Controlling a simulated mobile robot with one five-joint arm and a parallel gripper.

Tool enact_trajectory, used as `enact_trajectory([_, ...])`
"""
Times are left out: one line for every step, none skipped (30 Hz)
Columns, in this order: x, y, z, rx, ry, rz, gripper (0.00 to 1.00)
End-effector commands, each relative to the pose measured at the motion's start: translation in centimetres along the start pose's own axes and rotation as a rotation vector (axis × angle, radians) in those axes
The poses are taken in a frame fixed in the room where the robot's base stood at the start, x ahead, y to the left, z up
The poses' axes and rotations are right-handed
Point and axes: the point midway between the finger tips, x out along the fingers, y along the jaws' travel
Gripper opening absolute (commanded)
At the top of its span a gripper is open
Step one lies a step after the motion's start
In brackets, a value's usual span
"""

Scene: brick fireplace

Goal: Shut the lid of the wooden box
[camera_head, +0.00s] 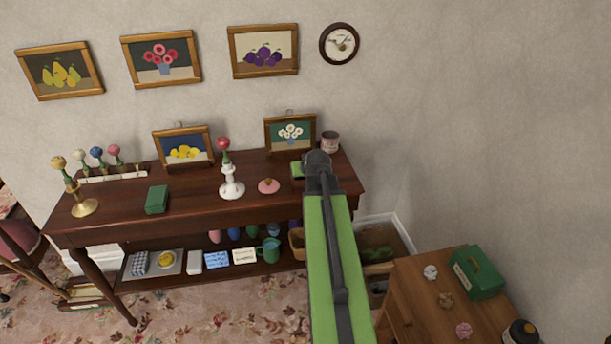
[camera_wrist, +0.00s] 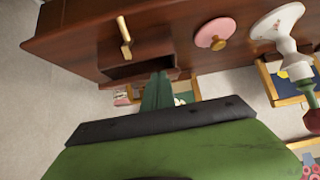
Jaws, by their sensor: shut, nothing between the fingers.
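In the wrist view, a dark brown wooden box (camera_wrist: 178,73) appears on the table, with a dark opening facing the picture's lower side. A gold handle (camera_wrist: 124,37) stands on the brown panel above the opening, apparently the lid; I cannot tell exactly how far it is open. My gripper (camera_wrist: 160,77) is shut and empty, its green fingers narrowing to a tip at the opening; contact is unclear. In the head view my gripper (camera_head: 298,170) is over the right part of the table, and my arm hides the box.
The dark table (camera_head: 190,201) holds a pink disc with a knob (camera_head: 268,186), a white candlestick (camera_head: 231,187), a green book (camera_head: 157,199), a framed flower picture (camera_head: 290,134) and a tin (camera_head: 330,142). A wooden cabinet (camera_head: 412,276) stands at right.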

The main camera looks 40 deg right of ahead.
Motion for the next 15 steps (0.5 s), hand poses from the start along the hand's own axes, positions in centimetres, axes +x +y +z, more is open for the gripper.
enact_trajectory([0.4, 0.8, 0.4, 0.005, 0.004, 0.009, 0.00])
enact_trajectory([0.4, 1.1, 0.5, 0.007, 0.003, 0.011, 0.00])
enact_trajectory([0.6, 1.4, 0.7, 0.009, 0.003, 0.014, 0.00])
enact_trajectory([0.6, 1.6, 0.8, 0.010, 0.003, 0.015, 0.00])
enact_trajectory([0.7, 1.7, 1.0, 0.011, 0.003, 0.017, 0.00])
enact_trajectory([0.8, 1.9, 1.1, 0.013, 0.003, 0.018, 0.00])
enact_trajectory([0.9, 2.0, 1.2, 0.014, 0.003, 0.019, 0.00])
enact_trajectory([0.9, 2.1, 1.3, 0.015, 0.003, 0.020, 0.00])
enact_trajectory([1.0, 2.2, 1.4, 0.016, 0.003, 0.021, 0.00])
enact_trajectory([1.0, 2.3, 1.5, 0.016, 0.003, 0.022, 0.00])
enact_trajectory([1.1, 2.3, 1.6, 0.017, 0.002, 0.023, 0.00])
enact_trajectory([1.1, 2.4, 1.6, 0.017, 0.002, 0.023, 0.00])
enact_trajectory([1.1, 2.4, 1.6, 0.018, 0.002, 0.024, 0.00])
enact_trajectory([1.1, 2.5, 1.7, 0.018, 0.002, 0.024, 0.00])
enact_trajectory([1.2, 2.5, 1.7, 0.018, 0.002, 0.024, 0.00])
